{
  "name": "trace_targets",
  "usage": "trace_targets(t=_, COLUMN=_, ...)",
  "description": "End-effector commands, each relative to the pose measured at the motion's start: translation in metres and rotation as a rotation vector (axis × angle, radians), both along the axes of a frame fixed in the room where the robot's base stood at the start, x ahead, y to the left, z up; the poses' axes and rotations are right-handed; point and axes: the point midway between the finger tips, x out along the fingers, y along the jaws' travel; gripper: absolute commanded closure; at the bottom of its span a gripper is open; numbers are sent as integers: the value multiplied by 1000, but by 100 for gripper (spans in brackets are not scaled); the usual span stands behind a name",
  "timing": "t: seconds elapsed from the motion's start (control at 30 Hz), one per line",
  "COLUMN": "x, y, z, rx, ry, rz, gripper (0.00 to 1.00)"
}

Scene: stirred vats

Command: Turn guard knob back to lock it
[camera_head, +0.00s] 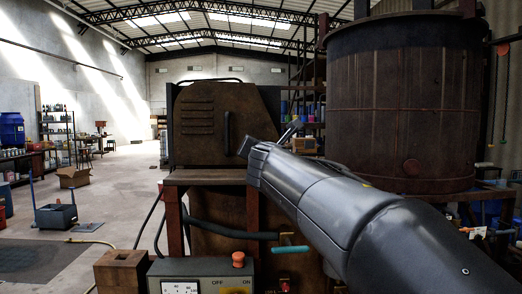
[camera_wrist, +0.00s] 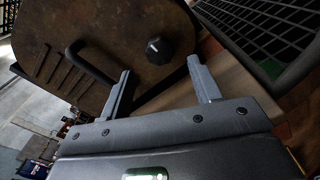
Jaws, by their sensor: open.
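The guard knob (camera_wrist: 158,47) is a round black knob with a pale mark, set on the brown rusty guard panel (camera_wrist: 130,25) in the wrist view. The guard panel (camera_head: 205,130) also shows in the head view, where my arm hides the knob. A dark bar handle (camera_wrist: 88,62) is on the panel to the left of the knob. My gripper (camera_wrist: 162,82) is open and empty. Its two fingers point toward the panel, one on each side below the knob in the wrist view, and appear apart from it. In the head view my gripper (camera_head: 290,132) is partly hidden.
A large rusty vat (camera_head: 400,110) stands at the right. A control box (camera_head: 205,275) with gauges and an orange button is at the front. A teal-handled lever (camera_head: 290,249) sits beside it. A dark grille (camera_wrist: 265,35) is near the fingers. Open floor lies at left.

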Motion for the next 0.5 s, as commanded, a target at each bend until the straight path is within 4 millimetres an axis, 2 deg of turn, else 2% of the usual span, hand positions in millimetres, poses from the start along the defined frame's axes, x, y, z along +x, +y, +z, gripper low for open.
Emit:
trace_targets(t=0.03, x=-10, y=0, z=1, rx=0, ry=-1, rz=0, gripper=42)
trace_targets(t=0.2, x=-34, y=0, z=1, rx=1, ry=-1, rz=0, gripper=42)
trace_targets(t=0.5, x=-51, y=0, z=0, rx=2, ry=0, rz=-1, gripper=42)
